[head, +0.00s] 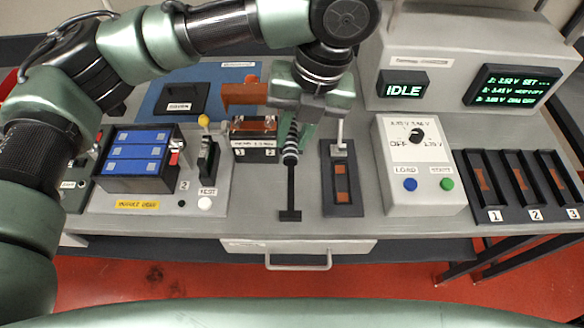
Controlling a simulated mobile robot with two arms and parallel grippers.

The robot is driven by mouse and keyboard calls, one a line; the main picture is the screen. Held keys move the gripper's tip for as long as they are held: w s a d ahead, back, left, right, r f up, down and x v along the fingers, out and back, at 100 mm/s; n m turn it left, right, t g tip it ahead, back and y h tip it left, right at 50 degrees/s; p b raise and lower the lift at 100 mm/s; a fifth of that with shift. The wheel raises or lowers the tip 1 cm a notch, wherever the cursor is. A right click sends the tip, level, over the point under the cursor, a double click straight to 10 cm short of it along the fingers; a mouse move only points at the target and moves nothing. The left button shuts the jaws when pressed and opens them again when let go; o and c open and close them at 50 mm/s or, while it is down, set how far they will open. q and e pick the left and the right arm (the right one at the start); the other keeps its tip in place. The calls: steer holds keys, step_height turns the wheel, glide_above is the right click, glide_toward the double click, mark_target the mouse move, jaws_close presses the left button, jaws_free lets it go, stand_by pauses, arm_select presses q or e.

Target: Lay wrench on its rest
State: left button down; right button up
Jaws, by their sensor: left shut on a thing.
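The wrench (290,180) looks like a long black tool with a ridged grip at the top and a small flat head at its lower end. It hangs nearly upright in front of the middle of the bench. My left gripper (298,118) is shut on its upper end. I cannot tell whether the lower head touches the bench. I cannot make out for sure which fixture is the wrench's rest. My right gripper is not in view.
Right of the wrench is a dark slotted block (342,195) with a pale lever, then a grey control box (415,170) with a knob. Numbered bays (495,185) line the right. A blue battery pack (137,152) and a blue panel (195,88) are left. A small labelled block (254,144) stands close by.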

arm_select(q)
steer(key=d+p+x, duration=0.1)
steer(key=x, duration=0.4)
steer(key=s+d+x, duration=0.1)
steer(key=x, duration=0.5)
steer(key=d+p+x, duration=0.1)
steer(key=x, duration=0.5)
steer(key=shift+s+d+f+p, duration=0.2)
steer(key=shift+d+f+p, duration=0.05)
steer(key=shift+f+p, duration=0.1)
steer(key=shift+f, duration=0.2)
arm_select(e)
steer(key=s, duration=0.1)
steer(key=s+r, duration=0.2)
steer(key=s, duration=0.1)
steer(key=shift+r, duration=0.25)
arm_select(q)
steer(key=c, duration=1.3)
jaws_free()
steer(key=shift+f, duration=0.1)
steer(key=shift+o, duration=0.2)
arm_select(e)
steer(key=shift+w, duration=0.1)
